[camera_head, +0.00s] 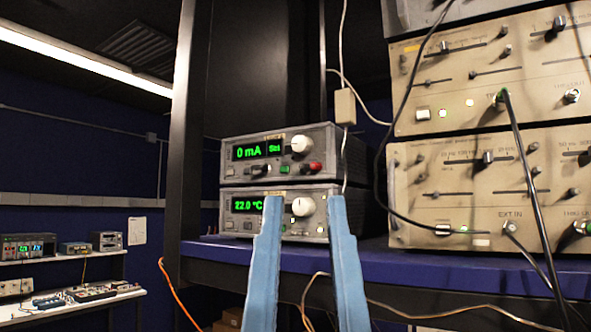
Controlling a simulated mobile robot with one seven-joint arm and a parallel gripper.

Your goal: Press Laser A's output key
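Two stacked grey control boxes stand on the blue shelf. The upper box (228,167) has a green display reading 0 mA, a white knob (301,144), a lit green key (285,169) and a red part (315,167) at its lower right. The lower box (228,208) reads 22.0 °C and has a white knob (303,206). Labels above the displays are too small to read, so I cannot tell which part is Laser A's output key. My gripper (304,198) is open and empty, its two blue fingers pointing up before the lower box and hiding parts of its front.
Beige instrument racks (480,75) with sliders and hanging cables stand at the right. A dark post (188,130) rises left of the boxes. The blue shelf (400,262) has a bare front edge. A white cable adapter (345,106) hangs beside the upper box.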

